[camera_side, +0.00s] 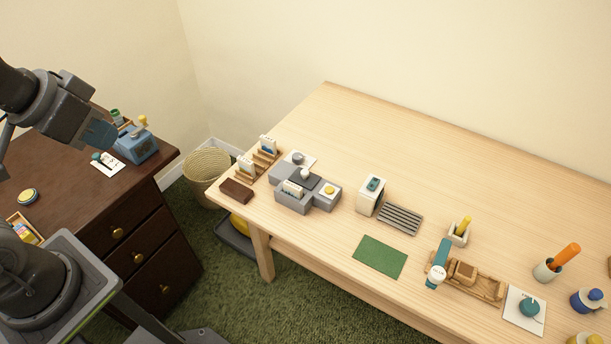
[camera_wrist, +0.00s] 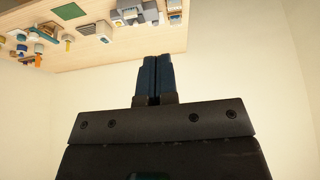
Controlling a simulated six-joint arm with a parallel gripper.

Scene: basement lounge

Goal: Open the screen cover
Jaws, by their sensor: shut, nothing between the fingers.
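A small white box (camera_side: 370,195) with a dark teal screen-like panel on its top face stands upright on the light wooden table. A grey blocky device (camera_side: 293,200) with a white card, a grey knob and a yellow button is to its left; it also shows in the wrist view (camera_wrist: 130,14). I cannot tell which of these bears the screen cover, or whether a cover is open. My gripper (camera_side: 103,134), with blue fingers, is at the upper left over the dark desk, far from both. Its fingers are together and empty in the wrist view (camera_wrist: 153,58).
Card holders (camera_side: 246,166) and a brown block (camera_side: 237,190) are at the left end. A blue box (camera_side: 136,146) stands on the dark desk.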

